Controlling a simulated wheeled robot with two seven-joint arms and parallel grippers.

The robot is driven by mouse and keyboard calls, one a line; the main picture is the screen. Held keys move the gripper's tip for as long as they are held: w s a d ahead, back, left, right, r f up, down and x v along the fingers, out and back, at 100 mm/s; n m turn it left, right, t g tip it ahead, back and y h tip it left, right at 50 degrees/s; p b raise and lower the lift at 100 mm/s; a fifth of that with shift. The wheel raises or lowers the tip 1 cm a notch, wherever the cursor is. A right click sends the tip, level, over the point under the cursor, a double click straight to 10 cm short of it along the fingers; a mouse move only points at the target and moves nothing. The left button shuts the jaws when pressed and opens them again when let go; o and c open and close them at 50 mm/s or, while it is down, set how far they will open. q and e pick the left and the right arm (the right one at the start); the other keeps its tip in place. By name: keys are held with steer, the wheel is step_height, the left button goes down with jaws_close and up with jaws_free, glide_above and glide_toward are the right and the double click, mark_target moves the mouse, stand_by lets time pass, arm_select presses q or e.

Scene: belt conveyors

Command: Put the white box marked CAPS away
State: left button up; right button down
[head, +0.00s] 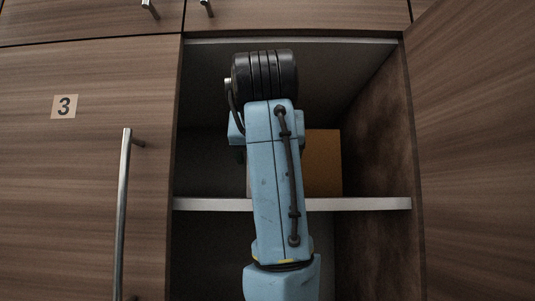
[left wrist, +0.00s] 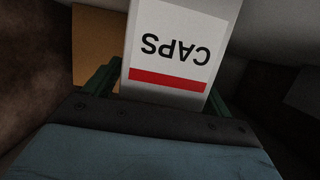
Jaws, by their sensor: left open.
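The white box marked CAPS (left wrist: 172,50) shows in the left wrist view, with black letters upside down and a red stripe. My left gripper (left wrist: 163,88) is open, with one green finger on each side of the box's near end. I cannot tell whether the fingers touch it. In the head view my blue left arm reaches into the open cabinet compartment (head: 372,203) above its white shelf board. The arm hides the gripper and the white box there. My right gripper is in neither view.
A brown-orange box (head: 325,162) stands on the shelf right of my arm; it also shows in the left wrist view (left wrist: 92,45). An open door (head: 475,140) bounds the right side. A closed door marked 3 (head: 70,180) with a metal handle (head: 124,215) is at left.

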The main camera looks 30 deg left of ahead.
arm_select(q)
steer(key=shift+r, duration=0.1)
steer(key=shift+s+d+r, duration=0.1)
steer(key=shift+s+d, duration=0.05)
steer(key=shift+s, duration=0.05)
steer(key=b+v, duration=0.8)
steer(key=v, duration=0.3)
steer(key=shift+s, duration=0.25)
steer(key=shift+r, duration=0.1)
